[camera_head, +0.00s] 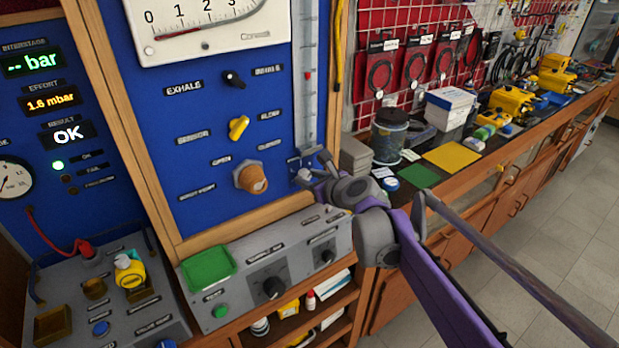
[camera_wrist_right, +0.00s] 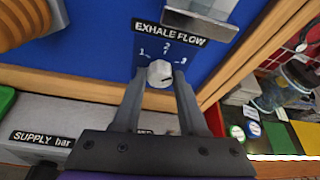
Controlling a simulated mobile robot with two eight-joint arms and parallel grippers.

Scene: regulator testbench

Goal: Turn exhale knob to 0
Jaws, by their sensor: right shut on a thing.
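The exhale flow knob (camera_wrist_right: 160,73) is a small pale knob on the blue panel, under the EXHALE FLOW label (camera_wrist_right: 170,33) in the right wrist view. Scale digits 1, 2 and 3 show around it; where its pointer stands cannot be told. My right gripper (camera_wrist_right: 160,88) is shut on the knob, one finger on each side. In the head view my right gripper (camera_head: 314,179) reaches the panel's lower right corner, below the flow tube (camera_head: 308,80), and partly covers the knob. My left gripper is not in view.
An orange-brown knob (camera_head: 251,178), a yellow knob (camera_head: 238,128) and a black knob (camera_head: 234,79) sit left of my gripper. A grey supply box (camera_head: 265,265) juts out below. A bench with a jar (camera_head: 391,136) and green mat (camera_head: 419,176) lies right.

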